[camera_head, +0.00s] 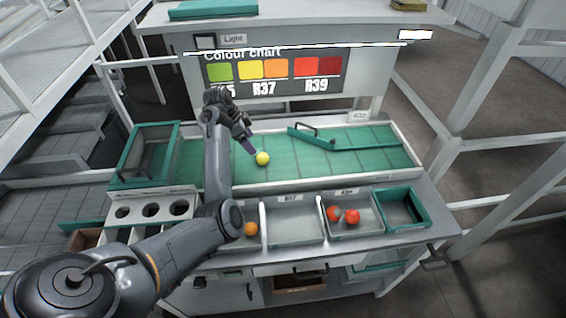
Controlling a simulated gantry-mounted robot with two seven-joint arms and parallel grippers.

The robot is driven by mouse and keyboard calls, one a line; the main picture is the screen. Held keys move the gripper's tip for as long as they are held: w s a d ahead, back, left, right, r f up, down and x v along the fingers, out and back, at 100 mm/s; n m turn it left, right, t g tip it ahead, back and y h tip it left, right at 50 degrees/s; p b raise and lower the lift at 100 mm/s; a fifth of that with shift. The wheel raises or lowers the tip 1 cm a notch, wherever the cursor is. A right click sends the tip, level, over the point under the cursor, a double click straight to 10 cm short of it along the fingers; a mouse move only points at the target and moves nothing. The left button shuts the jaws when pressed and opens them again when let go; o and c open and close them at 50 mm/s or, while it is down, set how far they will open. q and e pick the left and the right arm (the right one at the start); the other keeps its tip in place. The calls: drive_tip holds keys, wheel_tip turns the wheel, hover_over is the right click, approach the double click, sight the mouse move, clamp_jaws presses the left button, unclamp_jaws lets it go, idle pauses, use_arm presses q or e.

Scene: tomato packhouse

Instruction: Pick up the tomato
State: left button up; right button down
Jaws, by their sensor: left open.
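A yellow-green tomato (262,158) lies on the green sorting mat (330,166), left of the middle. My left gripper (252,149) is just above and to the left of this tomato, with a finger close to it. I cannot tell whether they touch. The left gripper is open and holds nothing that I can see. An orange tomato (250,229) lies in the left grey tray, partly hidden by my arm. Two red tomatoes (351,216) (333,213) lie in the right grey tray (371,228). My right gripper is not in view.
The middle grey tray (296,232) is empty. A green bar with a handle (312,136) lies across the mat's right part. A green-framed box (148,158) stands at the left, and a green bin (403,208) at the right. A colour chart (275,75) stands behind.

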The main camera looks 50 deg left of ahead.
sight(260, 155)
use_arm(q)
drive_tip(key=x, duration=0.3)
drive_tip(key=shift+s+f, duration=0.2)
drive_tip(key=shift+f, duration=0.1)
drive_tip(key=shift+d+b+x, duration=0.15)
drive_tip(key=shift+b+x, duration=0.05)
drive_tip(key=shift+x, duration=1.3)
drive_tip(key=shift+d+b+x, duration=0.15)
drive_tip(key=shift+b+x, duration=0.05)
drive_tip(key=shift+x, duration=1.35)
drive_tip(key=shift+r, duration=0.1)
drive_tip(key=c, duration=0.8)
